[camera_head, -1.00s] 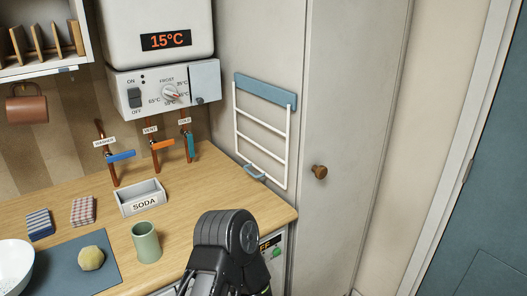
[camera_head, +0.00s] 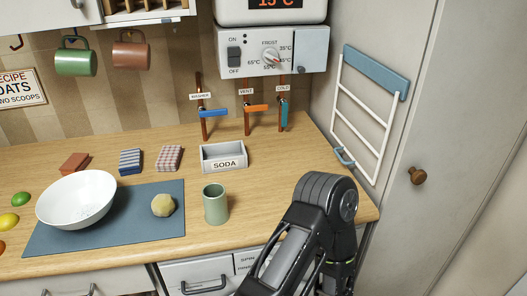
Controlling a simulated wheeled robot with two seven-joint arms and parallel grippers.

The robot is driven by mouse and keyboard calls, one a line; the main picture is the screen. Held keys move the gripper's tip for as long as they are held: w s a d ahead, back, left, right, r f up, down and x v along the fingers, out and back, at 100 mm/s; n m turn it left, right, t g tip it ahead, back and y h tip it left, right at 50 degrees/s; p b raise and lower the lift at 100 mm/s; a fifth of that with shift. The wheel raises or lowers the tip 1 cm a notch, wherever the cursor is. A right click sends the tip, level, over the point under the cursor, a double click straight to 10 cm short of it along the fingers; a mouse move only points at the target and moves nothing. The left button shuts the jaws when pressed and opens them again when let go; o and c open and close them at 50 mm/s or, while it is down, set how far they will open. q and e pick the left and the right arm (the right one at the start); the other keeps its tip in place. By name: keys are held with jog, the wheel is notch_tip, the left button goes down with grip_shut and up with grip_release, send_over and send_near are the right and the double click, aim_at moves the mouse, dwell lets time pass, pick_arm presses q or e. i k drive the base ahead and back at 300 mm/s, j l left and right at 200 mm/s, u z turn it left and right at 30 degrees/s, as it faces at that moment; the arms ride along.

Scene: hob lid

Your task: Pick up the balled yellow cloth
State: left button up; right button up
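A small pale yellow, lumpy ball (camera_head: 163,205), which looks like the balled yellow cloth, lies on a blue-grey mat (camera_head: 115,240) on the wooden counter. It sits between a white bowl (camera_head: 72,226) on its left and a green cup (camera_head: 215,204) on its right. One of my dark arms rises from the bottom edge at the right of the cup, showing only links and a joint. Neither of my grippers is in view.
A grey SODA box (camera_head: 223,156) stands behind the cup. Folded cloths (camera_head: 131,161) lie behind the mat, and several fruits (camera_head: 21,199) sit at the far left. Mugs (camera_head: 75,58) hang above. A white towel rack (camera_head: 362,115) is at right.

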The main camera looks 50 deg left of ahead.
aim_at(163, 205)
jog(key=u, duration=4.55)
